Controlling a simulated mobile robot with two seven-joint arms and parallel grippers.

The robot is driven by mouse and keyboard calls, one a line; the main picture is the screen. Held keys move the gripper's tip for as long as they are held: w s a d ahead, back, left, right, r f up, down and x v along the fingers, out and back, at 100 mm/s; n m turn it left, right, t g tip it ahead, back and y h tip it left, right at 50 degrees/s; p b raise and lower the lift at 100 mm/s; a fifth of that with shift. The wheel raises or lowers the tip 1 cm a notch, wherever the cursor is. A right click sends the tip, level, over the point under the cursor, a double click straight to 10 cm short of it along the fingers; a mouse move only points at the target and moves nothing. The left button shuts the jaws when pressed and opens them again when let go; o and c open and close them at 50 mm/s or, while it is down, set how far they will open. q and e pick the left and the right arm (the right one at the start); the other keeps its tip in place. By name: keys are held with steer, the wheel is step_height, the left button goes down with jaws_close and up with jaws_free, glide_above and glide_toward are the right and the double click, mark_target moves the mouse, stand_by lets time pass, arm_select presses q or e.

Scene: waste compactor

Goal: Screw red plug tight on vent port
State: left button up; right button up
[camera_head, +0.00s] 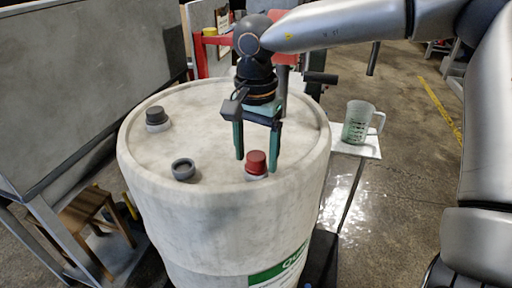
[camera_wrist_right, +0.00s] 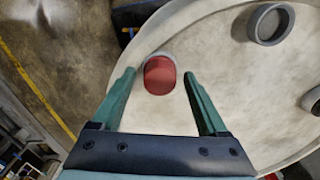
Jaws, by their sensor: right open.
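The red plug (camera_head: 256,161) sits upright on the vent port (camera_head: 257,177), a pale collar on the drum lid near its front edge. My right gripper (camera_head: 257,164) is open, pointing down, with its fingers around the plug's sides at a distance. In the right wrist view the red plug (camera_wrist_right: 160,75) shows beyond and between the open fingertips (camera_wrist_right: 159,73), with clear space on both sides. The pale collar shows only as a rim behind it. I cannot tell how far the plug is screwed in. My left gripper is not in view.
The white drum (camera_head: 200,215) carries an open grey port (camera_head: 183,169) and a dark-capped port (camera_head: 157,118). A measuring jug (camera_head: 358,122) stands on a small white shelf (camera_head: 362,147) at right. A large grey panel (camera_head: 85,80) stands at left, above a wooden stool (camera_head: 92,215).

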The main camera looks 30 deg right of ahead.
steer(key=shift+n, duration=0.7)
steer(key=n+p, duration=0.1)
steer(key=n, duration=0.1)
steer(key=shift+r+n, duration=0.1)
steer(key=shift+n, duration=1.4)
